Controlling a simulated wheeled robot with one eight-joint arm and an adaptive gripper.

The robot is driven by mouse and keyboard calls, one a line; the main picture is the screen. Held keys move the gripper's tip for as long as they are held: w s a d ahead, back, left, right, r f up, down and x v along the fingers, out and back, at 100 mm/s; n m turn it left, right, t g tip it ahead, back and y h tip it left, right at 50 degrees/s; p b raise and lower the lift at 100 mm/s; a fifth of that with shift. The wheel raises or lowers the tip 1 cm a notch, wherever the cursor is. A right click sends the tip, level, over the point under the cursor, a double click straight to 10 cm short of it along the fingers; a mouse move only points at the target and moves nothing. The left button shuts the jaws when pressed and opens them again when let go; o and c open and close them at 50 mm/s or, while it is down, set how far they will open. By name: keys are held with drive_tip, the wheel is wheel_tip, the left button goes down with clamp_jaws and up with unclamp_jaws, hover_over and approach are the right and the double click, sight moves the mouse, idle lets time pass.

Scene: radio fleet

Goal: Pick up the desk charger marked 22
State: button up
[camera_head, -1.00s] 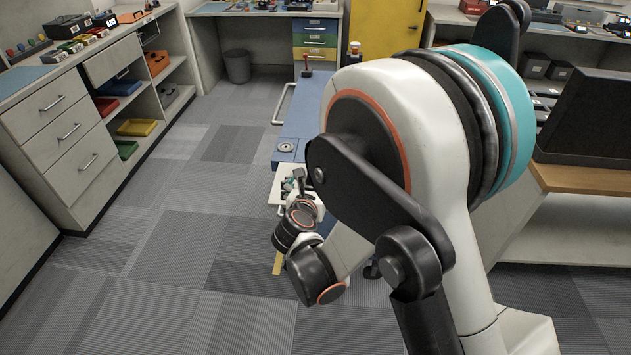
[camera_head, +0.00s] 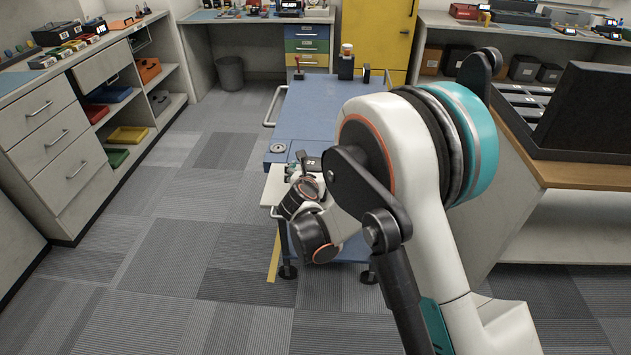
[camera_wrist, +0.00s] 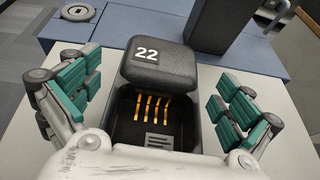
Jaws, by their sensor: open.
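The desk charger marked 22 (camera_wrist: 158,68) shows in the wrist view as a black box. Its raised back block bears a white label reading 22, and in front is a black well with several gold contacts. It stands on a white surface. My gripper (camera_wrist: 158,100) is open, with green-padded fingers to the left and right of the charger, apart from it. In the head view my gripper (camera_head: 305,190) is over the near end of the blue cart, and my arm hides much of the charger there.
The blue cart (camera_head: 318,115) carries a black block (camera_wrist: 222,22) behind the charger. A round disc (camera_wrist: 78,12) lies at the far left. A wooden-edged counter (camera_head: 560,175) with a black case (camera_head: 590,115) stands at right. Drawers and shelves line the left. The floor between is clear.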

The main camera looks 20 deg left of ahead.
drive_tip(key=shift+w+a+f, duration=0.1)
drive_tip(key=shift+w+f, duration=0.15)
drive_tip(key=shift+w, duration=0.35)
drive_tip(key=shift+r, duration=0.1)
drive_tip(key=shift+c, duration=0.5)
drive_tip(key=c, duration=1.3)
